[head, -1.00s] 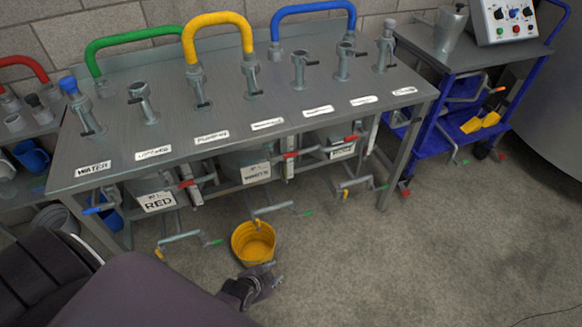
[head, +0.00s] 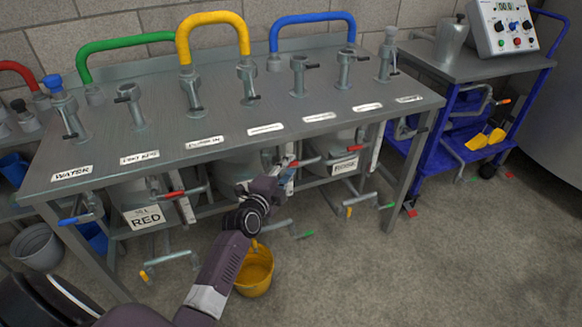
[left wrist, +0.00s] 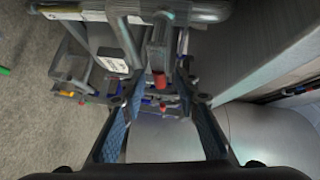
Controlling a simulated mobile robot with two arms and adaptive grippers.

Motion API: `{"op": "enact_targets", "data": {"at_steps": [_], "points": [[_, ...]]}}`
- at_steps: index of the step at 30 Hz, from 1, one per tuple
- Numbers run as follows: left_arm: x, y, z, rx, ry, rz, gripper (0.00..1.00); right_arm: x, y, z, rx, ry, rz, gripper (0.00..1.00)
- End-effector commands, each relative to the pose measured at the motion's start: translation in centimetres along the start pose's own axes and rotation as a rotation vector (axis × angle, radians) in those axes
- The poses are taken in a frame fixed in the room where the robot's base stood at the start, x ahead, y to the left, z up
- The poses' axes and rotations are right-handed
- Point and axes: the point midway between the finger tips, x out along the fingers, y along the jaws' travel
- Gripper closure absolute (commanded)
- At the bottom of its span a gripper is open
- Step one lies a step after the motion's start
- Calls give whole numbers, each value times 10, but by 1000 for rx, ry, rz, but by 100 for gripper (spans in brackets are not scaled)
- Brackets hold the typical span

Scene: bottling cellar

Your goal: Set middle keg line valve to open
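The middle keg (head: 238,166) hangs under the steel bench, between the keg labelled RED (head: 145,217) and the keg labelled ROSE (head: 345,167). My left arm covers its label. Its line valve has a red lever (head: 306,161) pointing right, under the bench's front edge. My left gripper (head: 284,172) is at this valve, partly overlapping it. In the left wrist view the two fingers of the left gripper (left wrist: 159,88) are spread, with a grey bar and a red end (left wrist: 159,80) between them. Contact cannot be told. My right gripper is not in view.
The bench top (head: 225,160) carries several taps and a yellow hose (head: 212,18). A yellow bucket (head: 254,272) stands on the floor below my left arm. A blue cart (head: 455,150) stands at the right. The floor at front right is clear.

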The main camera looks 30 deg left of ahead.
Motion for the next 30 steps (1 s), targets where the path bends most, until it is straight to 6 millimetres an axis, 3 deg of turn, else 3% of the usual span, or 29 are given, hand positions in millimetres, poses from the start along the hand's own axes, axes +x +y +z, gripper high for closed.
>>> {"op": "enact_targets", "data": {"at_steps": [6, 15, 23, 30], "points": [[20, 1, 1, 0, -1, 1, 71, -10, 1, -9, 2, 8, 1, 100], [22, 1, 0, 0, -1, 2, 71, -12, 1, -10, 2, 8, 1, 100], [22, 1, 0, 0, -1, 2, 99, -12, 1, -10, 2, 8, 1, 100], [22, 1, 0, 0, -1, 2, 100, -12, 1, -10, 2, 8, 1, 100]]}}
